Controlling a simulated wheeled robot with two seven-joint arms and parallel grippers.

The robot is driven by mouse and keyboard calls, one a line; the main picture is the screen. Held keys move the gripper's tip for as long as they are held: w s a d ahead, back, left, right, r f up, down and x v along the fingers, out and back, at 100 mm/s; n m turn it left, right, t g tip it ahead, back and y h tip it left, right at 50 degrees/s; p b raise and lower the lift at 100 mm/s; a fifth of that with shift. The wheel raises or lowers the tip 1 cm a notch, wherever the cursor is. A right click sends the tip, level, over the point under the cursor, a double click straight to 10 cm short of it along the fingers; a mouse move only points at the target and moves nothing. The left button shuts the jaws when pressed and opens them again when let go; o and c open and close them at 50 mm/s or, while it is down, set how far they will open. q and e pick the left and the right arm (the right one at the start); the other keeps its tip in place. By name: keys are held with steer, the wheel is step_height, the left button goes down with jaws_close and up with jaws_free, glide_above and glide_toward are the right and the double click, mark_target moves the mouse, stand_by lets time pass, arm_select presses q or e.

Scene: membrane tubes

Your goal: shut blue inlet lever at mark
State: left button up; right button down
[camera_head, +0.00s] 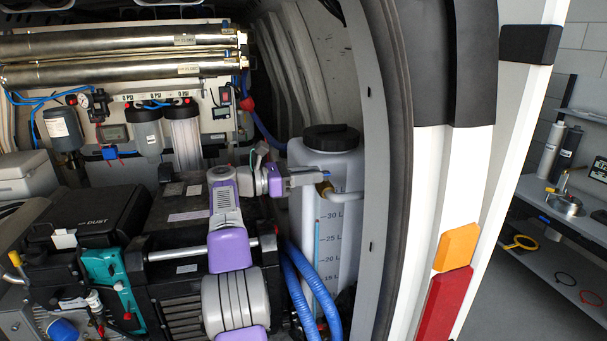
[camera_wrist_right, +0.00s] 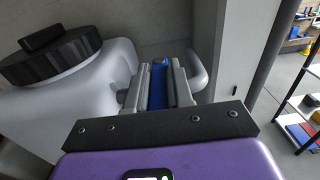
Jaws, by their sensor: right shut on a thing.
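The white tank (camera_head: 344,170) with a black lid stands by the van's door frame; its front carries litre marks from 30 L downward. A thin blue strip (camera_head: 317,245) runs down beside the marks, its top between the 30 L and 25 marks. My right gripper (camera_head: 318,178) reaches in front of the tank's upper part. In the right wrist view, its two grey fingers (camera_wrist_right: 158,86) are shut on the blue inlet lever (camera_wrist_right: 158,82), which stands between them. In the head view the lever is hidden by the gripper. My left gripper is out of view.
A brass fitting (camera_head: 325,188) and a grey pipe (camera_head: 347,196) sit just below and right of the gripper. Blue hoses (camera_head: 297,285) run down beside the tank. Filter housings (camera_head: 147,134) and steel membrane tubes (camera_head: 120,70) are at the left back. The door frame (camera_head: 374,170) closes off the right.

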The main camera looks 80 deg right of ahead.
steer(key=c, duration=1)
jaws_free()
steer(key=shift+s, duration=0.15)
steer(key=v, duration=0.7)
steer(key=shift+w, duration=0.35)
steer(key=shift+a, duration=0.1)
